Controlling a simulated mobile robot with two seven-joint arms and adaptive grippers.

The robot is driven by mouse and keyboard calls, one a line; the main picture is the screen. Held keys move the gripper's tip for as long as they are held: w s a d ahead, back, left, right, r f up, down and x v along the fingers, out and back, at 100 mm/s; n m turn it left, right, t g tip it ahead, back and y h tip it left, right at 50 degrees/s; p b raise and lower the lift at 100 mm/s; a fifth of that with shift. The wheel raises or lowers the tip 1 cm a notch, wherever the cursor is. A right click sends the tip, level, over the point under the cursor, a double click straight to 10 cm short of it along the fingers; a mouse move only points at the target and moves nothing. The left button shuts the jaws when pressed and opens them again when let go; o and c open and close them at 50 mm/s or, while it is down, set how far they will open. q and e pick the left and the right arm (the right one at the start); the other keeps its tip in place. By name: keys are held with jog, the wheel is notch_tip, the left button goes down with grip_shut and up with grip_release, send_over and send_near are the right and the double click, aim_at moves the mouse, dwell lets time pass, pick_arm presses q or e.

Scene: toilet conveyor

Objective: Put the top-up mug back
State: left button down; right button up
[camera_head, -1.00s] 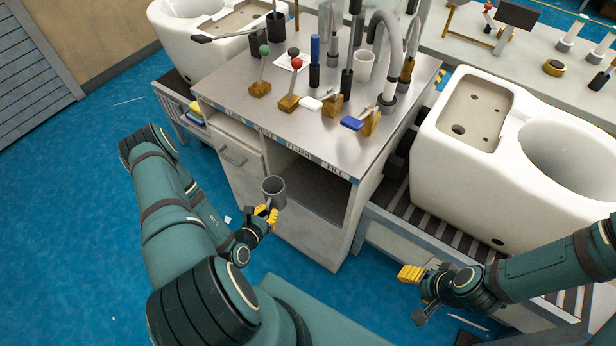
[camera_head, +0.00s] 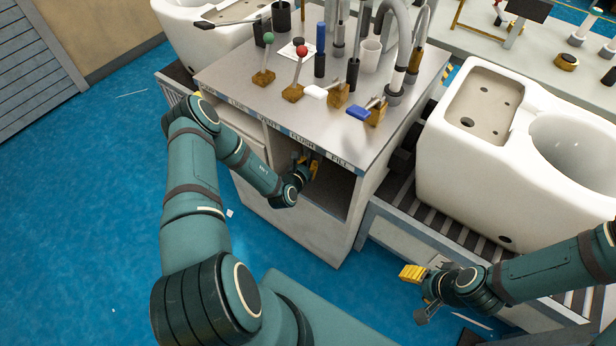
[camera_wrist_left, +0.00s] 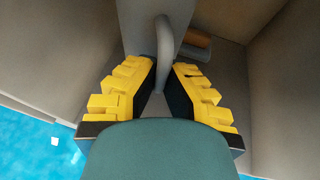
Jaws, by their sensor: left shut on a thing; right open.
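The grey mug (camera_wrist_left: 135,18) fills the top middle of the left wrist view, with its handle (camera_wrist_left: 164,40) between the yellow fingers. My left gripper (camera_head: 309,168) is shut on this mug and reaches into the open front of the cabinet compartment (camera_head: 333,192). In the head view the mug is mostly hidden by my gripper and the cabinet's top edge. My left gripper also shows in the left wrist view (camera_wrist_left: 162,90). My right gripper (camera_head: 412,273) is open and empty, in front of the conveyor on the right.
The cabinet top (camera_head: 240,82) carries several levers, a tap and a white cup (camera_head: 370,56). A brown rounded thing (camera_wrist_left: 198,40) lies behind the mug inside the compartment. A white toilet (camera_head: 440,170) stands on the conveyor to the right. Blue floor is free at left.

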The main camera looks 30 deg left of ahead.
pick_arm(q)
jog(key=f, duration=0.2)
jog(key=f+b, duration=0.1)
jog(key=f, duration=0.3)
jog(key=shift+s+b, duration=0.25)
jog(key=shift+b, duration=0.15)
jog(key=shift+w+f, duration=0.2)
jog(key=shift+f, duration=0.15)
jog(key=shift+r, duration=0.1)
jog(key=c, duration=1.1)
grip_release()
jog(key=shift+c, duration=0.2)
